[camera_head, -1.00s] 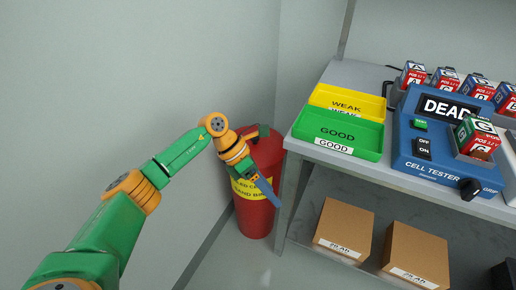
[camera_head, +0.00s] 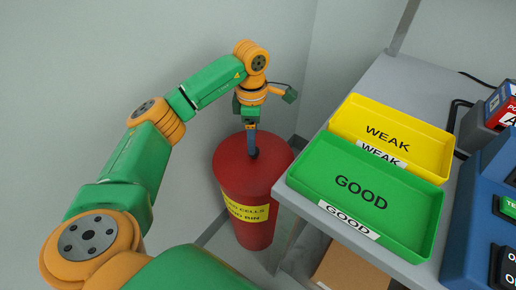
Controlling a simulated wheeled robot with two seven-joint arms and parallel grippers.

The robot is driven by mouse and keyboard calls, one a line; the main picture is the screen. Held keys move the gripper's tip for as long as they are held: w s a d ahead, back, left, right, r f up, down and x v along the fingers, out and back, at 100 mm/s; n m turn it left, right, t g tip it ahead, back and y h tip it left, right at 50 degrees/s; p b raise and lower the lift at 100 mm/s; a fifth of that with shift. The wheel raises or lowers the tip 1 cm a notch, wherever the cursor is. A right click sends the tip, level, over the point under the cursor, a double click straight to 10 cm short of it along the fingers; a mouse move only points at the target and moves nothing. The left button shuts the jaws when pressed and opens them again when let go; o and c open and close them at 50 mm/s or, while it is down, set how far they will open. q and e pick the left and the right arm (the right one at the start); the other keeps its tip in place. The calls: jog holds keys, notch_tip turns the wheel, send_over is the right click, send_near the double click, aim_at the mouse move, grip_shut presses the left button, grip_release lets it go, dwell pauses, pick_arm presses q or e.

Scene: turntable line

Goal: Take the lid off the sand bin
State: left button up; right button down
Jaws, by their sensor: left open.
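The red sand bin (camera_head: 256,233) stands on the floor in the corner, left of the bench, with a yellow label on its front. Its round red lid (camera_head: 230,165) is on top. My left gripper (camera_head: 253,152) points straight down over the middle of the lid, its blue finger reaching to the lid's surface. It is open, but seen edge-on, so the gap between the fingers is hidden. A small dark part shows at the fingertip. I cannot tell whether it is a lid handle or touches the finger. My right gripper is out of view.
The bench (camera_head: 398,92) stands close to the right of the bin. On it are a green GOOD tray (camera_head: 322,190), a yellow WEAK tray (camera_head: 412,130) and a blue cell tester (camera_head: 480,225). A cardboard box (camera_head: 345,270) sits below. Walls stand close behind the bin.

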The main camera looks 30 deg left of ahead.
aim_at(241, 173)
pick_arm(q)
notch_tip(241, 173, down, 5)
jog(key=shift+r, duration=0.25)
grip_shut()
dwell(1.2)
